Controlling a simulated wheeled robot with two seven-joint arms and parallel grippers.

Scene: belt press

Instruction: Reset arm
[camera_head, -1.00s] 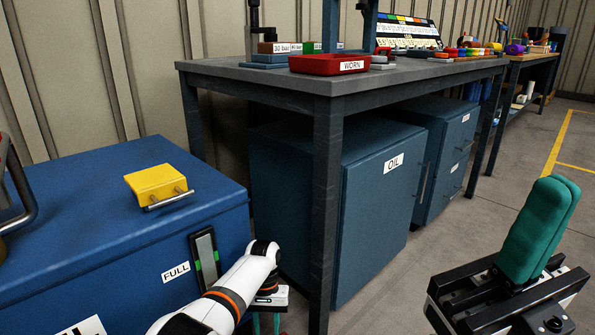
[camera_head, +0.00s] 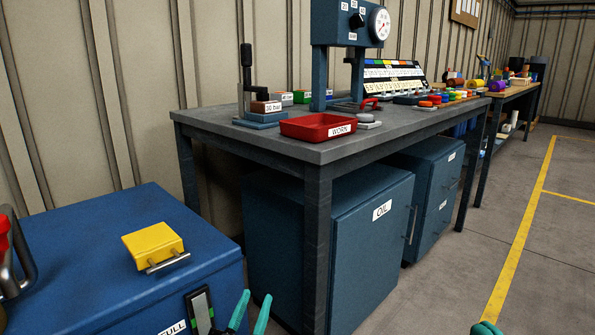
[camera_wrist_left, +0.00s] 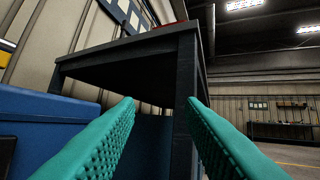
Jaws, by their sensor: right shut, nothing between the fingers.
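My left gripper (camera_head: 253,297) shows at the bottom of the head view as two teal fingertips spread apart. In the left wrist view its ribbed teal fingers (camera_wrist_left: 161,100) are open with nothing between them, and point toward the dark table leg (camera_wrist_left: 187,110). My right gripper (camera_head: 486,327) shows only as a teal tip at the bottom right edge of the head view, over the floor. It is shut and empty. Most of both arms is out of view.
A blue chest (camera_head: 75,240) with a yellow block (camera_head: 152,244) stands at left. The workbench (camera_head: 225,122) carries a red WORN tray (camera_head: 310,127) and a press with a gauge (camera_head: 379,25). An OIL cabinet (camera_head: 376,235) is beneath. Floor at right is clear.

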